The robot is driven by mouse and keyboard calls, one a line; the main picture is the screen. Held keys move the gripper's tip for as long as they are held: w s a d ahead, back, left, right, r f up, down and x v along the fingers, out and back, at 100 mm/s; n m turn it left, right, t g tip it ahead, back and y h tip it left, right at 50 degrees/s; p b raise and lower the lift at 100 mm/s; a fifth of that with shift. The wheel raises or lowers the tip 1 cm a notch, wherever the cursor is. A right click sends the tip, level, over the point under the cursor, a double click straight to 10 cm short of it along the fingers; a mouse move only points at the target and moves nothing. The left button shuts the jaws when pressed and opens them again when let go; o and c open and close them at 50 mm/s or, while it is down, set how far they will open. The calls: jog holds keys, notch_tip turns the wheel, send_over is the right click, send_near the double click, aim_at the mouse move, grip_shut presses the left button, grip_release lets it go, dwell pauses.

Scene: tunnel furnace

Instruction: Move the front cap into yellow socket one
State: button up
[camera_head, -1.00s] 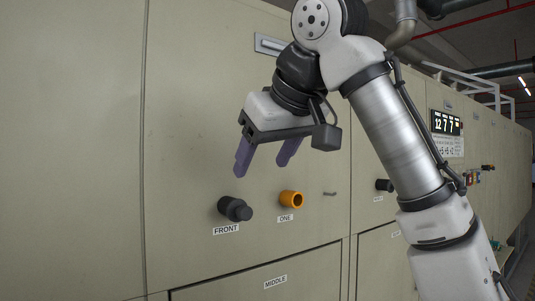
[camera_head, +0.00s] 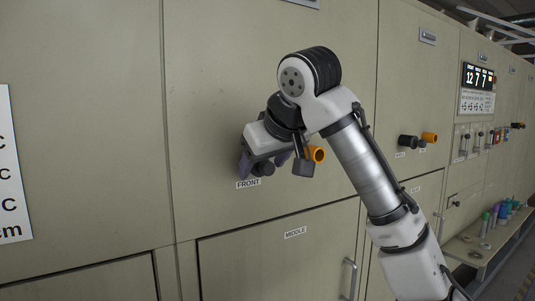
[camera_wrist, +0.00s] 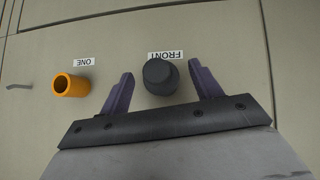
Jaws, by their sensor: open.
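The dark front cap (camera_wrist: 160,76) sits on the panel beside the FRONT label (camera_wrist: 166,55). My gripper (camera_wrist: 163,78) is open, with one purple finger on each side of the cap and a visible gap to each. In the head view, my gripper (camera_head: 264,166) is at the panel above the FRONT label, and the cap (camera_head: 263,169) is partly hidden by it. Yellow socket one (camera_wrist: 71,85) is an open orange-yellow tube beside the ONE label, left of my gripper in the wrist view. In the head view, the socket (camera_head: 318,154) is partly hidden behind my gripper.
A second dark knob (camera_head: 407,142) and another yellow socket (camera_head: 429,138) sit farther right on the panel. A door labelled MIDDLE (camera_head: 296,232) is below. A shelf with coloured parts (camera_head: 500,215) is at far right.

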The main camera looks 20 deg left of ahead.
jog(key=c, duration=1)
jog(key=shift+s+d+b, duration=0.35)
jog(key=shift+s+d, duration=0.45)
jog(key=shift+d, duration=0.25)
jog(key=shift+s+d+b, duration=0.3)
jog(key=shift+s+d, duration=0.5)
jog(key=shift+d, duration=0.2)
jog(key=shift+c, duration=0.2)
jog(key=s+d, duration=0.6)
jog(key=d, duration=0.1)
jog(key=shift+d+b, duration=0.35)
jog(key=shift+d, duration=0.05)
